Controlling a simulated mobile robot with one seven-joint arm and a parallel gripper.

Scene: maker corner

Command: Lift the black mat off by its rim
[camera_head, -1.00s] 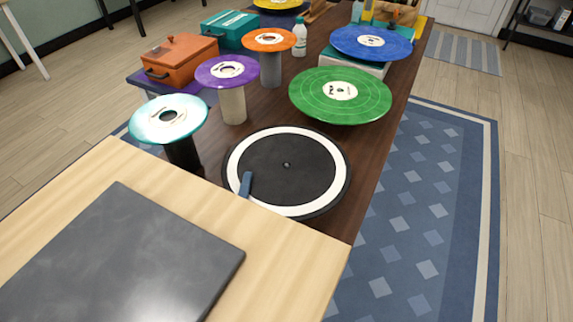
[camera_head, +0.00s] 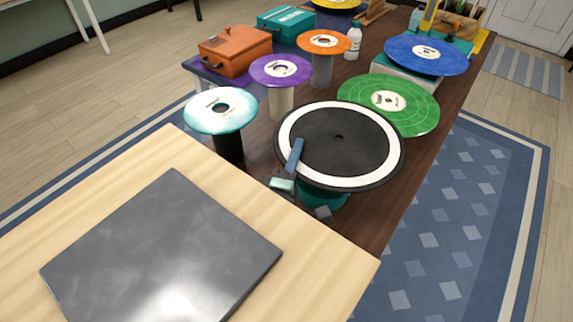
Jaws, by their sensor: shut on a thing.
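The black mat (camera_head: 350,150) is a round disc with a broad white ring and a small centre hole. It is held raised and looks about level, its far edge overlapping the green record in the picture. My gripper (camera_head: 295,155) shows as a blue finger lying over the mat's left front rim, shut on it. The lower finger is hidden under the mat. A teal round base (camera_head: 324,199) shows beneath the mat's front edge; most of it is covered.
A green record (camera_head: 415,108) is close behind the mat. Teal (camera_head: 240,103), purple (camera_head: 255,75) and orange (camera_head: 305,42) records sit on posts to the left. A blue record (camera_head: 445,62) is farther back. A dark grey slab (camera_head: 165,255) lies on the pale wood in front.

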